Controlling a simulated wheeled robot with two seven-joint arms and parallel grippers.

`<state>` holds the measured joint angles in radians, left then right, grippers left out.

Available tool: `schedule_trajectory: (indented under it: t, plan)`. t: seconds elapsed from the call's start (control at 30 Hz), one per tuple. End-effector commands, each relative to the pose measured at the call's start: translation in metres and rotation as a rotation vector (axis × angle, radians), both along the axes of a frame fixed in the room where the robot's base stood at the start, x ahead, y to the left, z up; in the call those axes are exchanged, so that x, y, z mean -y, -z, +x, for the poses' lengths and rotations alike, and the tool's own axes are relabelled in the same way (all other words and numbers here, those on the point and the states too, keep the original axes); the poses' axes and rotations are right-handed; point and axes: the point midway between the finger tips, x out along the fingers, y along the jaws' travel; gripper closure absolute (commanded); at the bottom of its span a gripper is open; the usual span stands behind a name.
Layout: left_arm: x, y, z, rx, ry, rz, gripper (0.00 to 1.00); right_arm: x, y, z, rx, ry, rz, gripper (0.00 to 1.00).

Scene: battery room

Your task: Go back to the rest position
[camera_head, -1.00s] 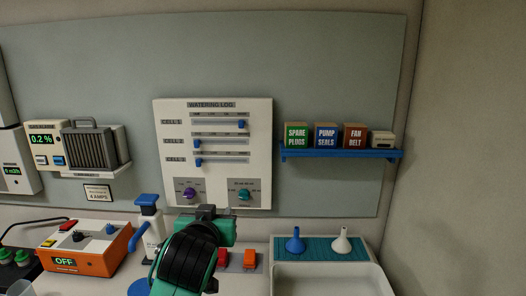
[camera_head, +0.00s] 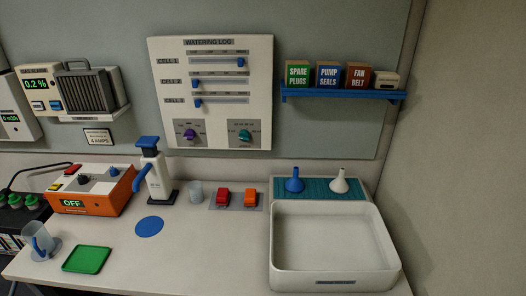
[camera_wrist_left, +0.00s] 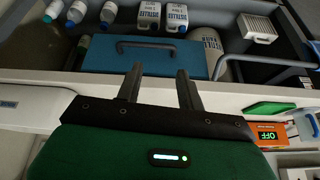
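My left gripper (camera_wrist_left: 160,73) shows in the left wrist view. Its two fingers stand apart with nothing between them, so it is open and empty. Beyond the fingertips is a blue case (camera_wrist_left: 160,58) with a dark handle; I cannot tell whether they touch. No gripper shows in the head view, and my right gripper is in neither view.
A blue shelf (camera_head: 340,96) holds boxes. White bottles (camera_wrist_left: 149,16) stand near the case.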

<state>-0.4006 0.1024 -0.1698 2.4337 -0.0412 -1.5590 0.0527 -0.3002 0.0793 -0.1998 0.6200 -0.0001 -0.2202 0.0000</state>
Motion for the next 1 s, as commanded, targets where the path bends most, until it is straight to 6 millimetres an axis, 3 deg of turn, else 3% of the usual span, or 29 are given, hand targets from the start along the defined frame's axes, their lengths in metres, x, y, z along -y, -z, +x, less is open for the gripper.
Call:
schedule_trajectory:
  t: [0.03, 0.3, 0.47, 0.67, 0.87, 1.0]
  plan:
    - [-0.004, 0.007, -0.016, -0.033, 0.003, 0.004, 0.62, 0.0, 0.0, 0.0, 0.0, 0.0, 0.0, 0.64]
    - [-0.018, 0.028, -0.078, -0.164, 0.03, 0.018, 0.62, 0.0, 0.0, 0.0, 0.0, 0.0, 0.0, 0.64]
    - [-0.015, 0.072, -0.063, -0.177, 0.031, 0.018, 0.62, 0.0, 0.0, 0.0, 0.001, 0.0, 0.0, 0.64]
    - [-0.013, 0.138, -0.052, -0.199, 0.035, 0.019, 0.62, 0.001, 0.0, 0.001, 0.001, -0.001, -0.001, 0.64]
    - [-0.012, 0.229, -0.053, -0.231, 0.04, 0.021, 0.62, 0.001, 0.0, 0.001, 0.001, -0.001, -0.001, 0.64]
    - [-0.013, 0.295, -0.066, -0.254, 0.044, 0.023, 0.62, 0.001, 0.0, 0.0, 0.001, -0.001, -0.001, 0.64]
